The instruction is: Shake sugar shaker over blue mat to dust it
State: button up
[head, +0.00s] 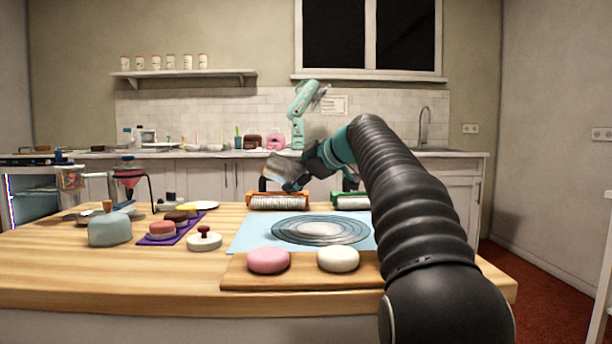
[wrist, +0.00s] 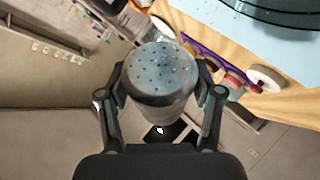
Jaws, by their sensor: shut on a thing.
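The sugar shaker (wrist: 162,78) is a metal cylinder with a perforated top, and my gripper (wrist: 163,95) is shut around it in the wrist view. In the head view the shaker (head: 286,171) is held tilted in my gripper (head: 302,172), above the far side of the table. The blue mat (head: 245,236) lies on the table below and nearer the camera, with a round translucent turntable (head: 320,230) on it. A corner of the mat shows at the top right of the wrist view (wrist: 290,50). I cannot tell whether any sugar is on the mat.
A wooden board (head: 300,282) with a pink cake (head: 268,261) and a white cake (head: 338,259) stands at the front. Two rollers, one orange-ended (head: 278,200) and one green-ended (head: 350,201), lie behind the mat. A purple mat (head: 170,236) with small cakes is at left.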

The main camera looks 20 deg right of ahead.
aim_at(283, 176)
jog(key=a, duration=0.3)
jog(key=shift+a+f, duration=0.1)
jog(key=s+d+b, duration=0.3)
jog(key=s, duration=0.4)
jog(key=w+d+p, duration=0.4)
jog(key=d+p, duration=0.3)
jog(key=d, duration=0.4)
jog(key=w+a+p, duration=0.2)
jog(key=w+a, duration=0.2)
jog(key=w, duration=0.4)
jog(key=s+a+b, duration=0.1)
jog(key=a+b, duration=0.1)
jog(key=a, duration=0.1)
jog(key=s+a+b, duration=0.1)
jog(key=a+b, duration=0.1)
jog(key=a, duration=0.1)
jog(key=s+a+b, duration=0.2)
jog(key=a, duration=0.1)
jog(key=shift+a, duration=0.35)
jog(key=shift+s+d+r, duration=0.2)
jog(key=shift+s, duration=0.05)
jog(key=s+d+b, duration=0.1)
jog(key=d, duration=0.5)
jog(key=shift+s+f+b, duration=0.3)
jog(key=shift+s+f, duration=0.05)
jog(key=shift+f, duration=0.1)
